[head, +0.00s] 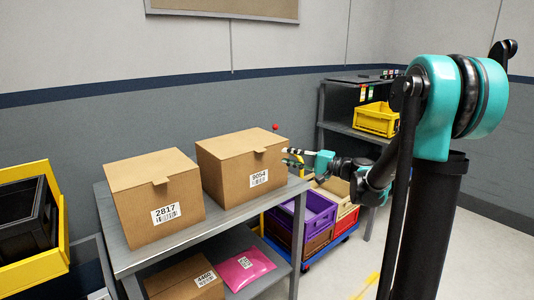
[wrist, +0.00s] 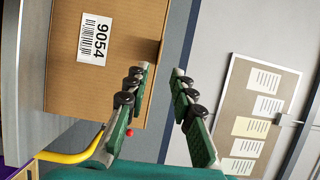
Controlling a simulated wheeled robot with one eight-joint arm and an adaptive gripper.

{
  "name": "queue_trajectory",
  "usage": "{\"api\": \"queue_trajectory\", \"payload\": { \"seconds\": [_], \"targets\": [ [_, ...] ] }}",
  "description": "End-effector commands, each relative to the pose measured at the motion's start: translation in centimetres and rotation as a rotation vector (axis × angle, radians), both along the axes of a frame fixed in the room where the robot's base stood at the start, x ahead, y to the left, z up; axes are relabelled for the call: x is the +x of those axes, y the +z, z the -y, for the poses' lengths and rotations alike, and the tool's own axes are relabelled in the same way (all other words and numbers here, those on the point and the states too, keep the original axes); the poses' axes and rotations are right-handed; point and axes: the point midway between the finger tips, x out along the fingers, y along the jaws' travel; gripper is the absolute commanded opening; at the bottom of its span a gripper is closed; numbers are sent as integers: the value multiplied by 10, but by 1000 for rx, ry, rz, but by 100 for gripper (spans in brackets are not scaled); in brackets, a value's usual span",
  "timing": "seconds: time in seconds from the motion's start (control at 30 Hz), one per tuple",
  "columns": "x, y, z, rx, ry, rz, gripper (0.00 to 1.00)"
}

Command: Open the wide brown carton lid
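A brown carton marked 9054 (head: 225,170) stands on the right of the grey table's top, its lid (head: 240,146) closed flat with a small tab (head: 260,150) over the front edge. In the wrist view the carton (wrist: 75,90) shows sideways, with the tab (wrist: 147,52) near the fingertips. A second closed brown carton marked 2817 (head: 140,215) stands to its left. My gripper (head: 287,156) is beside the right end of the 9054 carton. In the wrist view my gripper (wrist: 160,72) is open with nothing between its fingers; whether a finger touches the carton is unclear.
The grey table (head: 225,222) has a lower shelf with a carton marked 4460 (head: 180,280) and a pink parcel (head: 243,268). Purple crates (head: 315,215) stand right of it. A yellow bin (head: 375,119) sits on a rack behind. A yellow-edged black crate (head: 25,215) is at left.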

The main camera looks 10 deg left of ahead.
Motion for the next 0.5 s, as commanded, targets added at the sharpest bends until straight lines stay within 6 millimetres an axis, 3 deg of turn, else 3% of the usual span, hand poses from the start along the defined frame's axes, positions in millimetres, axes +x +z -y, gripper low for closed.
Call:
{"api": "queue_trajectory", "payload": {
  "seconds": [0.2, 0.5],
  "targets": [
    [16, 0, -42, 0, 4, 0, 24],
    [31, 0, -80, -1, 1, 0, 24]
  ]
}}
